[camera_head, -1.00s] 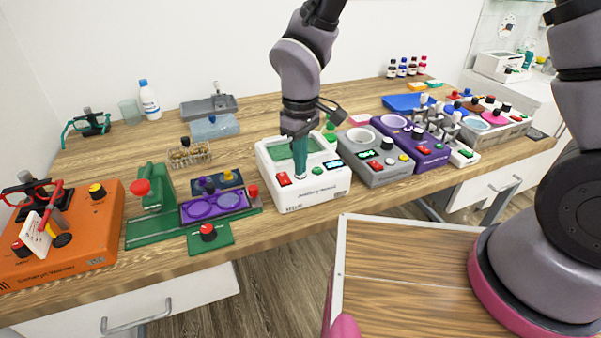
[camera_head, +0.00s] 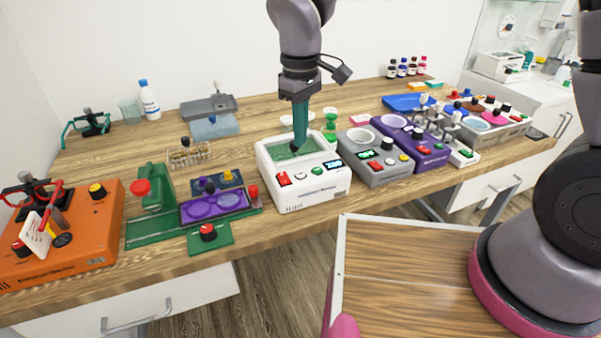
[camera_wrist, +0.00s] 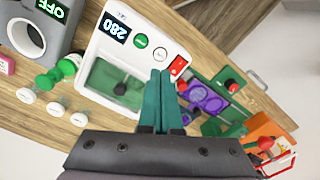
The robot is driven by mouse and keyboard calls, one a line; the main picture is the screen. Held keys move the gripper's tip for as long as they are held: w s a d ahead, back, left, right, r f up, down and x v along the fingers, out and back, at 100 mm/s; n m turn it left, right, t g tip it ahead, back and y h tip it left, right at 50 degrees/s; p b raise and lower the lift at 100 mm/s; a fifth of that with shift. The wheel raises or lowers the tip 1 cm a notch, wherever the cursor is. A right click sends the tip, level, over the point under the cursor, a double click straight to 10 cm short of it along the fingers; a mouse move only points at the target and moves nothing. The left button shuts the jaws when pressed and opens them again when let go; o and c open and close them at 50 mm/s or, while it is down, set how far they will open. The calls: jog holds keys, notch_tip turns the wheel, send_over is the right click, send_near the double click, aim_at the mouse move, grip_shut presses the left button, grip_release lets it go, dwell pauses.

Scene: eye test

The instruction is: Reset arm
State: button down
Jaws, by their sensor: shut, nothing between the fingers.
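My gripper (camera_head: 298,146) points down over the white analytical balance (camera_head: 310,188), with its teal fingers together and nothing between them. In the head view its tips show in front of the balance's green pan area (camera_head: 283,151); whether they touch it I cannot tell. In the wrist view the gripper (camera_wrist: 163,72) has its fingers closed side by side. The balance (camera_wrist: 144,22) lies ahead of it there, with a lit display reading 280 and a red button.
A grey device (camera_head: 385,172) and a purple device (camera_head: 432,158) stand to the right. A purple tray (camera_head: 222,214) and an orange station (camera_head: 75,245) stand to the left. Bare wood (camera_head: 110,160) lies at the back left.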

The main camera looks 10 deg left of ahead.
dwell(0.4)
jog(key=w+d+r+m+t+y, duration=0.1)
jog(key=w+d+r+m, duration=0.3)
jog(key=d+r, duration=0.35)
jog(key=w+d+r+m+t, duration=0.1)
jog(key=w+d+r+m, duration=0.25)
jog(key=d+r, duration=0.4)
jog(key=s+d+r+m+t, duration=0.2)
jog(key=s+d+r+m, duration=0.1)
jog(key=d, duration=0.6)
jog(key=s+d+r+m+t+y, duration=0.1)
jog(key=s+d+r+m+t, duration=0.2)
jog(key=d+r+m, duration=0.3)
jog(key=d, duration=0.4)
jog(key=shift+s+r, duration=0.3)
jog(key=shift+r, duration=0.1)
